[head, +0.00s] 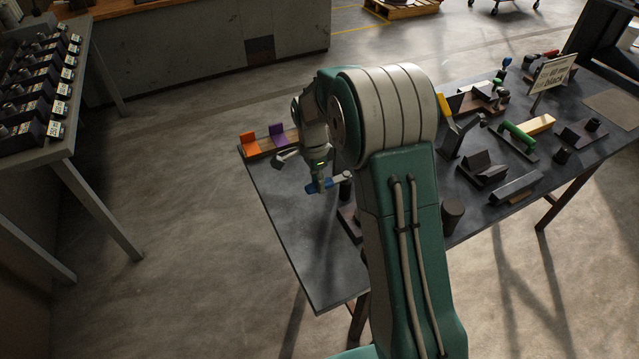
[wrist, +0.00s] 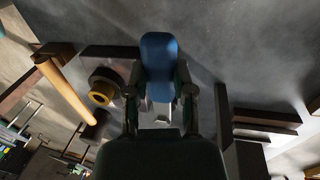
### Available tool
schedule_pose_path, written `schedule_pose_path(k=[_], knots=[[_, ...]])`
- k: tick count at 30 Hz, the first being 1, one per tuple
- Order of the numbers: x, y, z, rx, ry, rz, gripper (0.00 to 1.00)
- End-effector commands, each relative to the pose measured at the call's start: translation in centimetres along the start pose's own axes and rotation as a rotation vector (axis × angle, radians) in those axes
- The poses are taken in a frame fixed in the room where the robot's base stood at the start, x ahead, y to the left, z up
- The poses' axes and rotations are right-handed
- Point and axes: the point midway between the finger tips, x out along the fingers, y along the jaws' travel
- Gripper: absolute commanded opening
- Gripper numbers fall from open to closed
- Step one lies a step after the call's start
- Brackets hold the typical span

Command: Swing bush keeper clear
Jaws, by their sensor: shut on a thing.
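My gripper (wrist: 159,94) is shut on a blue grip (wrist: 160,56), which looks to be the handle of the bush keeper. The grip sticks out past the fingers in the wrist view. In the head view the same blue grip (head: 319,186) shows at my gripper (head: 318,178), above the left part of the bench. A brass-coloured ring, apparently the bush (wrist: 102,92), sits in a dark round seat to the left of my fingers, on a dark plate (wrist: 112,54). My fingers and palm hide the rest of the keeper.
The bench (head: 292,215) has bare top at its left front. An orange block (head: 250,142) and a purple block (head: 279,136) stand at its far left corner. Several fixtures, including a green-handled one (head: 517,135), and a sign (head: 552,74) fill the right side.

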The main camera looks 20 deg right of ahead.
Motion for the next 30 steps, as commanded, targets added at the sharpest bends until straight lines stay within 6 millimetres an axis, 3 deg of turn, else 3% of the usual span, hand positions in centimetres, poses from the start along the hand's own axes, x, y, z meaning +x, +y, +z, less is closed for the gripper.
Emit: schedule_pose_path(k=[14,15,16,17,30], knots=[[0.03,-0.27,0.12,0.013,-0.005,-0.006,0.00],[0.02,-0.28,0.11,0.013,-0.005,-0.006,0.50],[0.01,-0.28,0.10,0.013,-0.004,-0.007,0.63],[0.01,-0.27,0.10,0.012,-0.004,-0.006,0.67],[-0.65,-0.16,0.02,0.012,-0.003,-0.005,0.67]])
